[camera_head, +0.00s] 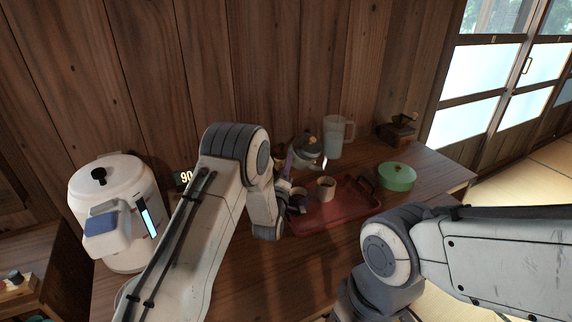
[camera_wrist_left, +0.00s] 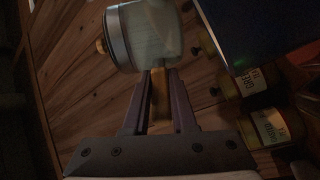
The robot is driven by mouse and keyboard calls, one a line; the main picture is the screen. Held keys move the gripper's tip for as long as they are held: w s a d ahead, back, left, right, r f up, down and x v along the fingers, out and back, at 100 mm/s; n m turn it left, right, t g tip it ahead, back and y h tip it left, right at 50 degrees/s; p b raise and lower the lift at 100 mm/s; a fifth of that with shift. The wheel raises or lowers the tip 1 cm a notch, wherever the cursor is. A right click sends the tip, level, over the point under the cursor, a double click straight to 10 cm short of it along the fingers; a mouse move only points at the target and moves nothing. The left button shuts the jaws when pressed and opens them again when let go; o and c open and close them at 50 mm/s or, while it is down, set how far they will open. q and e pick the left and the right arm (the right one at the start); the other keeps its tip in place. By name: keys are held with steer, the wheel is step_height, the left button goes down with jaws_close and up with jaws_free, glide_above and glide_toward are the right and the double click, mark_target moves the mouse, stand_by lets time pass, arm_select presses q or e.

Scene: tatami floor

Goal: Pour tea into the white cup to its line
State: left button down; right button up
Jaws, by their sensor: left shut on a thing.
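The teapot (camera_head: 304,152), pale grey-green with a dark lid, is in the air above the red tray (camera_head: 345,208), spout toward the right. It looks tilted. My left gripper (camera_wrist_left: 160,85) is shut on its yellow-brown handle (camera_wrist_left: 160,100); the pale teapot body (camera_wrist_left: 150,35) is just beyond the fingertips. The left arm hides most of this grip in the head view. A white cup (camera_head: 326,189) stands upright on the tray, below the spout. I cannot make out its line, its level or any stream. My right arm enters from the right; its gripper is not visible.
A green lidded pot (camera_head: 397,176) is right of the tray. A white water boiler (camera_head: 120,195) is at left. Labelled jars (camera_wrist_left: 270,127) show in the wrist view.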

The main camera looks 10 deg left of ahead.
arm_select(q)
steer(key=shift+s+d+r+m+t+h, duration=0.1)
steer(key=shift+d+r+m+t+h, duration=0.15)
steer(key=shift+r+m, duration=0.25)
steer(key=shift+s+r+m+t+h, duration=0.1)
steer(key=shift+r+m+t+h, duration=0.05)
steer(key=shift+r+m+t, duration=0.3)
stand_by(3.6)
steer(key=p, duration=0.4)
steer(key=shift+r, duration=0.2)
steer(key=shift+f+p, duration=0.1)
steer(key=shift+p, duration=0.4)
steer(key=n+p, duration=0.1)
steer(key=f+n+g+p, duration=0.1)
steer(key=n+g+y+p, duration=0.1)
steer(key=p, duration=0.1)
steer(key=shift+w+a+f+n, duration=0.25)
steer(key=shift+a, duration=0.1)
steer(key=n+g+p, duration=0.1)
steer(key=n, duration=0.1)
steer(key=shift+f+n+g+p, duration=0.25)
steer(key=shift+n+g+p, duration=0.1)
steer(key=shift+n+g, duration=0.05)
steer(key=shift+d+f+n+g, duration=0.1)
steer(key=shift+f+n+g, duration=0.2)
steer(key=shift+n+g, duration=0.25)
steer(key=shift+r+p, duration=0.1)
steer(key=shift+p, duration=0.25)
